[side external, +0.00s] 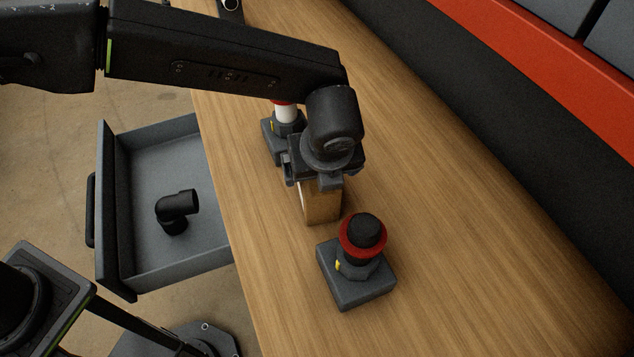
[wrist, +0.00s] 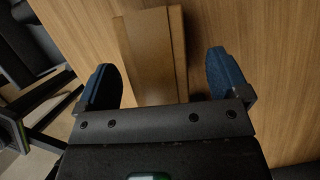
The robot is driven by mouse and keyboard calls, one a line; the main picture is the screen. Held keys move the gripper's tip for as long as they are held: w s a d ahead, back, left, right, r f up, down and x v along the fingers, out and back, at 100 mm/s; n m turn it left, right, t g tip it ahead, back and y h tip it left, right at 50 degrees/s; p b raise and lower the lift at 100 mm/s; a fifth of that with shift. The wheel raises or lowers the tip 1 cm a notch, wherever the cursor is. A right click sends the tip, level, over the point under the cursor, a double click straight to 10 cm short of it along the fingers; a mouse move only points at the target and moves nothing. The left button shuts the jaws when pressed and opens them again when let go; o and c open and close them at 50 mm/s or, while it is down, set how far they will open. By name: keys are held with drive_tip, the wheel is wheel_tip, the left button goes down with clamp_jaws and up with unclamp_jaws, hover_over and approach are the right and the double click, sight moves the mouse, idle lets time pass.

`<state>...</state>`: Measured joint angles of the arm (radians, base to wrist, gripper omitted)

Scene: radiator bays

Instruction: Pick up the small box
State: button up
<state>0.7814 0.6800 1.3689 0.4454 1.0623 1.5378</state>
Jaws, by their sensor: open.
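The small box (side external: 322,206) is brown and stands on the wooden workbench, directly below my gripper (side external: 318,182) in the side external view. My gripper hides its upper part there. In the wrist view the small box (wrist: 151,52) lies between and beyond the two blue fingertips of my gripper (wrist: 164,80). The fingers are spread apart, one on each side of the box, with a gap visible to its right. I cannot tell whether the left finger touches it.
A grey base with a red-and-black knob (side external: 357,275) stands just in front of the box. A similar base with a white-and-red top (side external: 283,122) stands behind my gripper. An open grey drawer (side external: 150,150) at the left holds a black pipe elbow (side external: 176,211). The bench's right side is clear.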

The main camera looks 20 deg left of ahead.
drive_tip(key=shift+x, duration=1.85)
drive_tip(key=shift+s+a+f, duration=0.1)
drive_tip(key=shift+f, duration=0.05)
drive_tip(key=c, duration=1.2)
